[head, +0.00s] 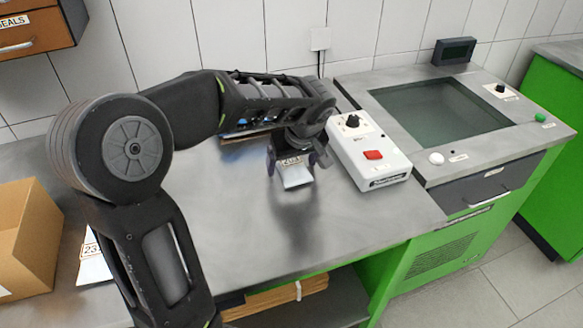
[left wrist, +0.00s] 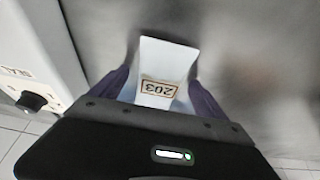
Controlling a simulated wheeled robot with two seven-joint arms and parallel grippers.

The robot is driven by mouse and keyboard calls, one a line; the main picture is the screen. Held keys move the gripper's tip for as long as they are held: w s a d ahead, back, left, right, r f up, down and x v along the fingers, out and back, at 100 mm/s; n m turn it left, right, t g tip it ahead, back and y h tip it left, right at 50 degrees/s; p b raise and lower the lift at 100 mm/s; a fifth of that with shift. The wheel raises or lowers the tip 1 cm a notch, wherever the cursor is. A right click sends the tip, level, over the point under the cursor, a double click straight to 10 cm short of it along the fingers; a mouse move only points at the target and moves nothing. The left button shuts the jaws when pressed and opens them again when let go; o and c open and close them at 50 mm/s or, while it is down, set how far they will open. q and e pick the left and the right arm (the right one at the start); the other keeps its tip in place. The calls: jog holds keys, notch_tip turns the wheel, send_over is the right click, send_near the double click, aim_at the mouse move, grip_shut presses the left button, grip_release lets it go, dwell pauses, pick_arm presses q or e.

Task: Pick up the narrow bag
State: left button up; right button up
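A narrow white bag (head: 297,175) with a framed label sits between the fingers of my left gripper (head: 291,162), above the metal bench in the head view. In the left wrist view the bag (left wrist: 165,68) shows its label, 203, upside down. The dark fingers of the left gripper (left wrist: 160,95) press against both sides of it. The gripper is shut on the bag, and the bag's lower end points down toward the bench, with a dark shadow beneath. My right gripper is not in view.
A white control box (head: 368,150) with a red switch stands close right of the gripper. Another white labelled bag (head: 92,265) lies at left, partly hidden by my arm, beside a cardboard box (head: 27,238). The bench front (head: 350,222) is clear.

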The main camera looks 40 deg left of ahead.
aim_at(292, 165)
pick_arm(q)
jog(key=c, duration=1.8)
jog(key=shift+r+p, duration=0.45)
jog(key=shift+p, duration=0.1)
jog(key=shift+c, duration=0.2)
notch_tip(292, 165, up, 10)
jog(key=shift+f, duration=0.25)
jog(key=x, duration=0.3)
jog(key=p+x, duration=0.1)
jog(key=x, duration=0.2)
jog(key=d+p+x, duration=0.1)
jog(key=x, duration=0.2)
jog(key=shift+s+a+f, duration=0.1)
jog(key=shift+s+f, duration=0.15)
jog(key=shift+f, duration=0.2)
